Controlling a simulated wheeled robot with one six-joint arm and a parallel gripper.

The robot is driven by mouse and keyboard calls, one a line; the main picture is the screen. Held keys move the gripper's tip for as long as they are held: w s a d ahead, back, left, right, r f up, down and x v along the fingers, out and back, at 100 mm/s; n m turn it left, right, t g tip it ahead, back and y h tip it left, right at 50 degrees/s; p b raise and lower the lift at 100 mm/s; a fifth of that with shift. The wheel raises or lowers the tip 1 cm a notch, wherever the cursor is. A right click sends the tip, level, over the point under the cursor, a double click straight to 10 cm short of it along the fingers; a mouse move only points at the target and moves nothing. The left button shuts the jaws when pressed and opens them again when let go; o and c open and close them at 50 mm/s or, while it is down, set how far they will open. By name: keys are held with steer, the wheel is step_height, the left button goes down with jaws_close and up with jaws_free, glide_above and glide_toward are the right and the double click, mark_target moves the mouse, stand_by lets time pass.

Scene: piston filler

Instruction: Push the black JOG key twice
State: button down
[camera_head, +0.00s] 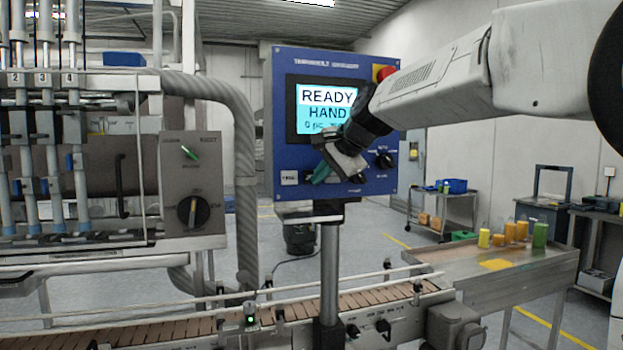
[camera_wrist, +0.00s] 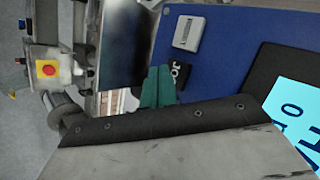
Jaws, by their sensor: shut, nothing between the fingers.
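The black JOG key (camera_wrist: 179,66) is on the blue control panel (camera_head: 284,120), beside a white key (camera_wrist: 188,33). Its lettering is partly visible in the wrist view; I cannot make the key out in the head view, where my gripper covers that part of the panel. My gripper (camera_head: 320,173) is shut and empty, with green fingertips in front of the panel's lower left. In the wrist view the fingertips (camera_wrist: 155,88) appear right beside the JOG key's edge. I cannot tell whether they touch the panel. The lit screen (camera_head: 318,97) reads READY and HAND.
A red emergency stop (camera_head: 384,73) and a black knob (camera_head: 385,160) are on the panel's right side. A conveyor (camera_head: 180,331) runs below, with a grey selector box (camera_head: 193,165) at left. A bench (camera_head: 530,268) with bottles stands at right.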

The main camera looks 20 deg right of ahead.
steer(key=shift+w, duration=0.15)
stand_by(0.5)
steer(key=shift+w, duration=0.3)
steer(key=shift+w, duration=0.4)
stand_by(0.6)
steer(key=shift+s, duration=0.85)
steer(key=shift+s, duration=2.5)
stand_by(0.7)
